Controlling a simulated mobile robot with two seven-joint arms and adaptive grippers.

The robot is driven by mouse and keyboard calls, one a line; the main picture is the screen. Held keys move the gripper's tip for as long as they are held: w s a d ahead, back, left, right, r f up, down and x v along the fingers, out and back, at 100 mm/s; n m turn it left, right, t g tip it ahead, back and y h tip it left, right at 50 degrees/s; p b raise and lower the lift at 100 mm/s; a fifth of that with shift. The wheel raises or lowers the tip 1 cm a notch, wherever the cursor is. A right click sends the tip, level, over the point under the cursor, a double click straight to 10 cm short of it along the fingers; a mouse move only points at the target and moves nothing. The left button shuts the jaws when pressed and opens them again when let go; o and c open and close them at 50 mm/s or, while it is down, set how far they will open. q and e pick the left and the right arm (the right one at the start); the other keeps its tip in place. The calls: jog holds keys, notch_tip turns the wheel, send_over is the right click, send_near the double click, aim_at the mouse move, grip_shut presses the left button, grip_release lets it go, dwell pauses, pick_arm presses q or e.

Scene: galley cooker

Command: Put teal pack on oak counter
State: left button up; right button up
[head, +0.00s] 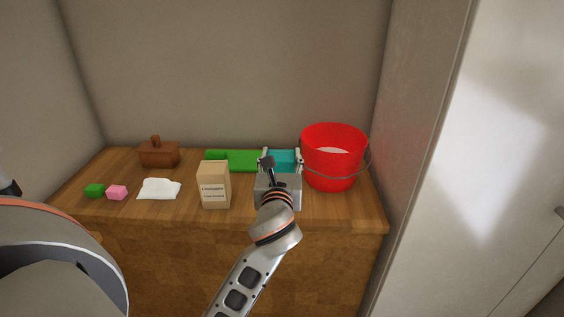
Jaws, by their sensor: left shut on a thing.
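The teal pack (284,156) is at the back right of the oak counter (146,211), between a green block and a red bucket. My left gripper (281,158) is shut on the teal pack, with a finger at each side of it. The gripper body hides the pack's lower part, so I cannot tell whether it touches the counter. My right gripper is not in view.
The red bucket (331,160) stands close to the gripper's right side. A long green block (230,155) lies left of the pack.

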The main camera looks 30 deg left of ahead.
pick_arm(q)
jog(key=shift+f, duration=0.25)
jog(key=o, duration=1.6)
jog(key=shift+c, duration=0.2)
jog(key=shift+s, duration=0.1)
